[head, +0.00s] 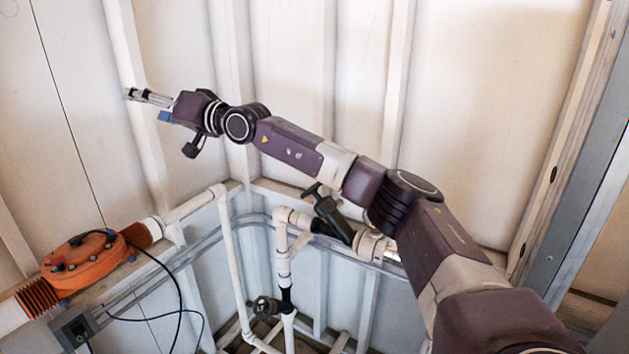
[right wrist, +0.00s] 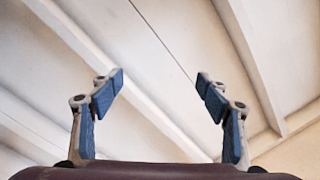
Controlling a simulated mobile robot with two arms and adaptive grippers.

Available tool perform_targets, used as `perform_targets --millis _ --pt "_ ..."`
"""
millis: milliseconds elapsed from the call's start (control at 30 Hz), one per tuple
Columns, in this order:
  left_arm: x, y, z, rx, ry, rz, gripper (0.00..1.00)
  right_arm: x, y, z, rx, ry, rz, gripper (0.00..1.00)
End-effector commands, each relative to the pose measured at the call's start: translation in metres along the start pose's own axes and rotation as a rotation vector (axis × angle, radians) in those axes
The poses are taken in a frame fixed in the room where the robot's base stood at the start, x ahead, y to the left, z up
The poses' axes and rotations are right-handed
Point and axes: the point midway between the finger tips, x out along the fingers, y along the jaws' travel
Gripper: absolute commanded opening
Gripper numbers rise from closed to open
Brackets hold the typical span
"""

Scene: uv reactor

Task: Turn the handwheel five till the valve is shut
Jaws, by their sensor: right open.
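Two dark valve handles show on the white pipes in the head view. One black handle (head: 313,190) sits on a dark valve body at the middle, partly behind my right arm. A smaller dark handwheel (head: 265,306) sits lower on the upright pipe. I cannot tell which is handwheel five; no number is readable. My right gripper (head: 150,97) is raised at the upper left in front of the wall, well away from both. In the right wrist view the gripper (right wrist: 160,85) is open and empty, with its blue-padded fingers wide apart. My left gripper is not in view.
An orange unit (head: 85,262) with ribbed ends and black cables stands in the pipe line at the lower left. White pipes (head: 230,250) run along the wall. A grey metal post (head: 582,200) stands at the right. The space around my right gripper is clear.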

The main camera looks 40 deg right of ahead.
Motion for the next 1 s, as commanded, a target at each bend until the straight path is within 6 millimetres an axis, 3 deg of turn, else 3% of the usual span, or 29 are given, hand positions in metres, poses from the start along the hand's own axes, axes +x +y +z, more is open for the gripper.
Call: perform_targets --millis 167,267,400,600,733,900,1000 --pt "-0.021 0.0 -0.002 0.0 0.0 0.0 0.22 -0.034 0.037 0.043 -0.162 -0.255 0.205 0.7" --pt "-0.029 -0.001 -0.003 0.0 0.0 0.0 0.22 -0.064 0.064 0.061 -0.249 -0.388 0.337 0.7" --pt "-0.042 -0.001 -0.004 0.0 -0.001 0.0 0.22 -0.12 0.104 0.072 -0.363 -0.559 0.543 0.7" --pt "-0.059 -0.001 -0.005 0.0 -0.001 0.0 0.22 -0.22 0.149 0.062 -0.5 -0.767 0.864 0.7" --pt "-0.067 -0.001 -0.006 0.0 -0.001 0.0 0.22 -0.28 0.163 0.047 -0.556 -0.86 1.051 0.7" --pt "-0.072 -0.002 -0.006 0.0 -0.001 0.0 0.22 -0.326 0.169 0.033 -0.589 -0.924 1.198 0.7" --pt "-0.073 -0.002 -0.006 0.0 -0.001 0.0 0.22 -0.336 0.171 0.031 -0.594 -0.937 1.23 0.7"
